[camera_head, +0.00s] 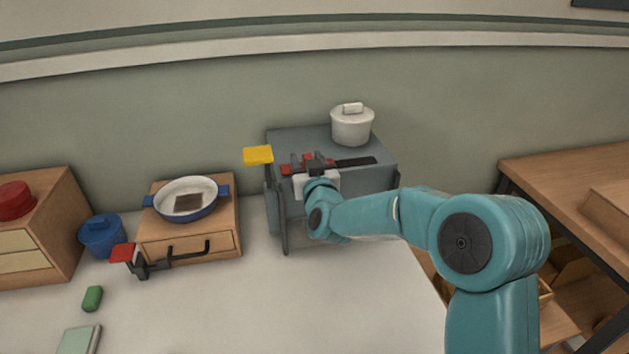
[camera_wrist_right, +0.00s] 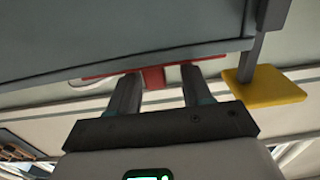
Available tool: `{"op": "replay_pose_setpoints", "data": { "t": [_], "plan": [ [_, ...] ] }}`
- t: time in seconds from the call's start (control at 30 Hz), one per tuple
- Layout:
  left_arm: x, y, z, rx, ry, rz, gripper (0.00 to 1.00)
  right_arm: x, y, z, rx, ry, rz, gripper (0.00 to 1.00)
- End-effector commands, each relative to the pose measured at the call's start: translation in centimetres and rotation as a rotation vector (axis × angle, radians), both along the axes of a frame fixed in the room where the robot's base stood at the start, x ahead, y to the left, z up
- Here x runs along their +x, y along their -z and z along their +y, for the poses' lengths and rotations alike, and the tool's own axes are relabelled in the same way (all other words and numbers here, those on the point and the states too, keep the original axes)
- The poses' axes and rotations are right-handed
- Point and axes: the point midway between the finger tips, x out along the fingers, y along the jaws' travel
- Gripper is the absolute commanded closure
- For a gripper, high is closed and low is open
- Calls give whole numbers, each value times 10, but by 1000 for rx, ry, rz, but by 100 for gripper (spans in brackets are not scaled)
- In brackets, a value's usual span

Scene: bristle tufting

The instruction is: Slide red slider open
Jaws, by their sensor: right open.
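The red slider (camera_head: 286,169) lies at the left end of a dark track (camera_head: 357,162) on the top front of the grey cabinet (camera_head: 290,210). My right gripper (camera_head: 306,159) is over the slider from the front, its fingers apart. In the right wrist view, the slider's upright red tab (camera_wrist_right: 153,78) stands between the two open fingers of the right gripper (camera_wrist_right: 160,80), with a gap visible to the right finger. Contact with the left finger is hard to tell. Part of the slider is hidden by the gripper.
A yellow plate (camera_head: 258,155) sticks out at the cabinet's left, beside the gripper. A white lidded pot (camera_head: 352,125) stands on the cabinet behind the track. A wooden drawer box (camera_head: 190,247) with a blue pan (camera_head: 190,213) stands to the left.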

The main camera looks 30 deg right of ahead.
Motion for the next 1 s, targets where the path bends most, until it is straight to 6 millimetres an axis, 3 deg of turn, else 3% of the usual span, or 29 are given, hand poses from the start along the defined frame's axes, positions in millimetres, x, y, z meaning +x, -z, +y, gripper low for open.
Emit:
{"op": "replay_pose_setpoints", "data": {
  "t": [0.3,0.5,0.7,1.0],
  "plan": [
    [0,19,0,0,0,0,100,-80,1,20,0,-3,-2,51],
    [0,25,0,0,0,0,100,-122,1,31,0,-3,-1,51],
    [0,26,0,0,0,0,100,-142,0,36,-1,-2,0,51],
    [0,26,0,0,0,0,100,-145,0,36,-1,-2,0,51]
  ]
}}
